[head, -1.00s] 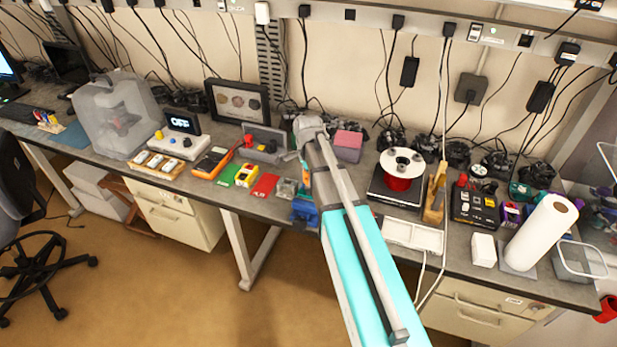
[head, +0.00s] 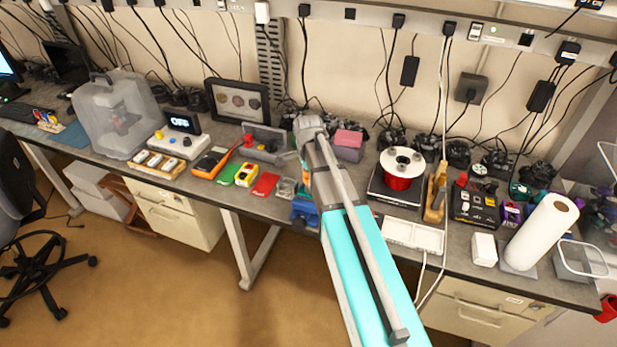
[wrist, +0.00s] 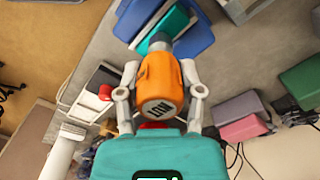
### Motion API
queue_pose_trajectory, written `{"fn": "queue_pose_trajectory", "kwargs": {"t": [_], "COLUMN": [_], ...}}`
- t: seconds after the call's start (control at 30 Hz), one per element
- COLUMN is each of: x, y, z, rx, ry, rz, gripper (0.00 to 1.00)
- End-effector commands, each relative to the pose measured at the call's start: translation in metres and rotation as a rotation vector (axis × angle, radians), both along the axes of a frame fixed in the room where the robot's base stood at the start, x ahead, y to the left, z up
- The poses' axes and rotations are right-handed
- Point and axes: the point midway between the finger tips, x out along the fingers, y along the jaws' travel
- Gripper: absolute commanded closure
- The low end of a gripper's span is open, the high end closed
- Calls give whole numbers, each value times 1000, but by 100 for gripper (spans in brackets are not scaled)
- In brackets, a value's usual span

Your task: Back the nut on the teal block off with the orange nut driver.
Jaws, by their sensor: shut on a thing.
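My gripper (wrist: 160,82) is shut on the orange nut driver (wrist: 163,78), with one finger on each side of its handle. The driver's grey shaft (wrist: 160,42) points to the teal block (wrist: 168,24) at the top of the wrist view. The block sits between the jaws of a blue vise (wrist: 195,34). The driver's front end covers the nut, so I cannot tell whether it is seated. In the head view the blue vise (head: 305,211) is at the bench's front edge, and my arm hides the gripper and most of the driver.
A pink box (head: 348,145) is behind my arm. A scale with a red-and-white spool (head: 403,165) and a white tray (head: 412,236) are to the right. Red (head: 264,185) and green (head: 230,172) mats lie left of the vise.

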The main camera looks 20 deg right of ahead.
Motion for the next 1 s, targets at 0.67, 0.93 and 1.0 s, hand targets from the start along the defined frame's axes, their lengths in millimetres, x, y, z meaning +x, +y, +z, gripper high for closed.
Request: {"fn": "queue_pose_trajectory", "kwargs": {"t": [0.67, 0.93, 1.0], "x": [0, 0, 0], "y": [0, 0, 0], "z": [-5, -6, -6], "rx": [0, 0, 0], "ry": [0, 0, 0], "rz": [0, 0, 0], "gripper": [93, 93, 93]}}
